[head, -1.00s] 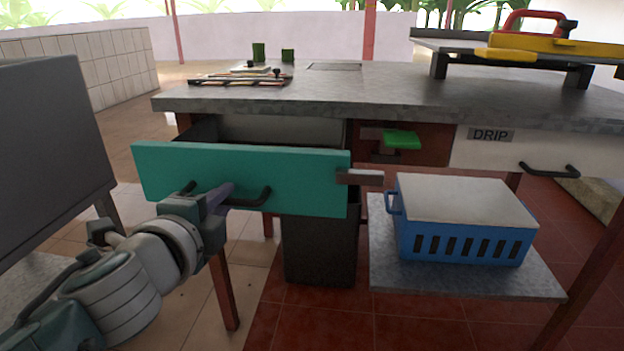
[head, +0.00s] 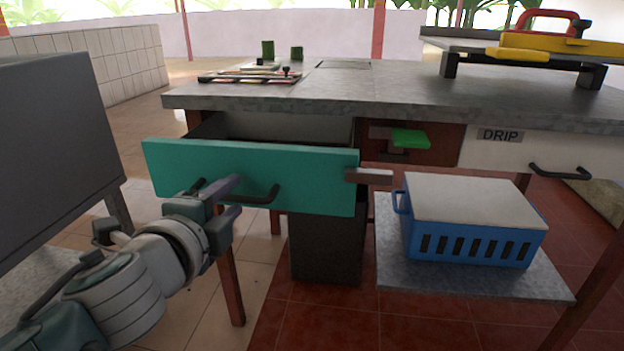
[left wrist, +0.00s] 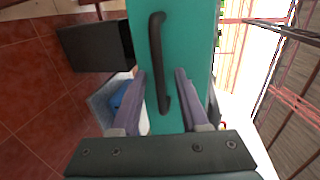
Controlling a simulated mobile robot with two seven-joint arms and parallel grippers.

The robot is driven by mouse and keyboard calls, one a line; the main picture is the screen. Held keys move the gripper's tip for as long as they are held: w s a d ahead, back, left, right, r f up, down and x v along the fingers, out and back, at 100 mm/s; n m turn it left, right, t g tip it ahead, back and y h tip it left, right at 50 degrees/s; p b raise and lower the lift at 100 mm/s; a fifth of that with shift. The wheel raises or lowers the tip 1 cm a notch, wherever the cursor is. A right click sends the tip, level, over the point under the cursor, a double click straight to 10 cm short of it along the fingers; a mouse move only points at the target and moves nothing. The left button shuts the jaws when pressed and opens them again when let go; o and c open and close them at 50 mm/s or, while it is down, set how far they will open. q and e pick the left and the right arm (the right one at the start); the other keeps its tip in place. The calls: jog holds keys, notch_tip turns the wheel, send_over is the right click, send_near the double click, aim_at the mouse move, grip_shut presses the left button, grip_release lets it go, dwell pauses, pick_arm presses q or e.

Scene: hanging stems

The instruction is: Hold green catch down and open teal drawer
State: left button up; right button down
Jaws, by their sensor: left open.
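The teal drawer (head: 310,182) stands pulled out from under the grey worktop, with its inside partly showing behind the front. Its black handle (left wrist: 158,62) lies ahead of and between the fingers of my left gripper (left wrist: 161,78) in the left wrist view. The left gripper (head: 230,198) is open, in front of the handle in the head view, and does not hold it. The green catch (head: 411,138) sits in the brown panel right of the drawer, with no gripper on it. My right gripper is not in view.
A blue crate (head: 475,249) with a pale lid stands on a low shelf to the right. A drawer labelled DRIP (head: 484,150) is right of the catch. A black bin (head: 325,250) is below the teal drawer. A dark panel (head: 58,150) stands at the left.

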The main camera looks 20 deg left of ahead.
pick_arm(q)
jog(key=p+v, duration=0.1)
jog(key=v, duration=0.8)
jog(key=s+a+r+n+g+y+p, duration=0.1)
jog(key=s+a+r+n+g+p, duration=0.15)
jog(key=r+n+p, duration=0.45)
jog(key=s+a+r+n+g+y+p, duration=0.1)
jog(key=s+r+n+g+p, duration=0.15)
jog(key=r+p, duration=0.8)
jog(key=s+d+r+n+g+h+p, duration=0.25)
jog(key=s+d+r+p, duration=0.35)
jog(key=r+p, duration=0.4)
jog(key=s+d+r+n+g+h+p, duration=0.1)
jog(key=s+d+r+g+h+p, duration=0.35)
jog(key=s+r+p, duration=0.55)
jog(key=w+r+y+p, duration=0.1)
jog(key=w+r+p, duration=0.2)
jog(key=r+p, duration=2.9)
jog(key=p, duration=0.4)
